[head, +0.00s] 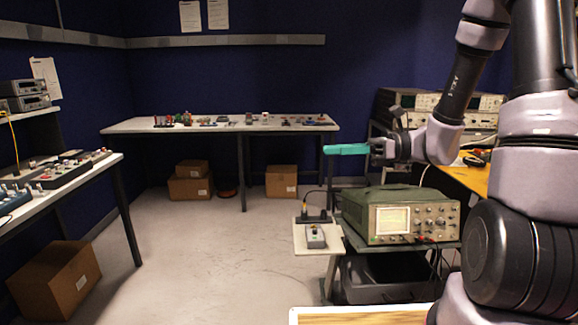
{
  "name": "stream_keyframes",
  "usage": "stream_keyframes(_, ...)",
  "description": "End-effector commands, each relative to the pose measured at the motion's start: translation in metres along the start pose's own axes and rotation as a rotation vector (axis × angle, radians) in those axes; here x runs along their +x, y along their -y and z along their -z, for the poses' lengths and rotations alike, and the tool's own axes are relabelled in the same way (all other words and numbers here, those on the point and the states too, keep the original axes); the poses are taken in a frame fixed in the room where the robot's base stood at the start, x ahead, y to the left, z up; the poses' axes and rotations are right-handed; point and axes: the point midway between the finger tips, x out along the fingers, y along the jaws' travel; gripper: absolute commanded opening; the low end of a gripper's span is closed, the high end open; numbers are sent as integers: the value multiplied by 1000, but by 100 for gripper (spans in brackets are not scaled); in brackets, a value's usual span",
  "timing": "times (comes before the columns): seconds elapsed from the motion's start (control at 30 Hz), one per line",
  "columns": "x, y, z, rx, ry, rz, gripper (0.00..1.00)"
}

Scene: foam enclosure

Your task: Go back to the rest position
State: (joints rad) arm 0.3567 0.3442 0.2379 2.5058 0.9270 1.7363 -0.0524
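My gripper (346,149) is at the right of the head view, raised in the air with its teal fingers pointing left. The fingers show side-on as one bar, so I cannot tell whether they are open or shut. No separate object shows at the fingertips. My arm comes down from the upper right and bends at the wrist. The gripper appears above a green oscilloscope (402,214) and a small pale board (300,240) in the picture; no contact shows.
A long white table (220,126) with small parts stands at the back. Benches with equipment (75,185) stand at the left. Cardboard boxes (55,280) lie on the floor. A wooden-topped surface (360,316) is at the front. The middle floor (200,255) is clear.

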Motion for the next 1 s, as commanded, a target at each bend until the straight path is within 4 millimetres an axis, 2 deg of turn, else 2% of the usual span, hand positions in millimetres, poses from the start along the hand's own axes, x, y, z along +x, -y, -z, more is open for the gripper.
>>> stream_keyframes(0.1, 0, -36, -1, -220, -208, -104, 28)
stream_keyframes(0.2, -9, -59, 3, -403, -383, -179, 28)
stream_keyframes(0.33, -29, -79, 5, -646, -609, -253, 28)
stream_keyframes(0.53, -73, -92, -9, -1031, -949, -318, 28)
stream_keyframes(0.7, -113, -97, -40, -1343, -1218, -321, 28)
stream_keyframes(0.83, -136, -100, -65, -1517, -1369, -301, 28)
stream_keyframes(1.0, -152, -104, -84, -1627, -1468, -281, 28)
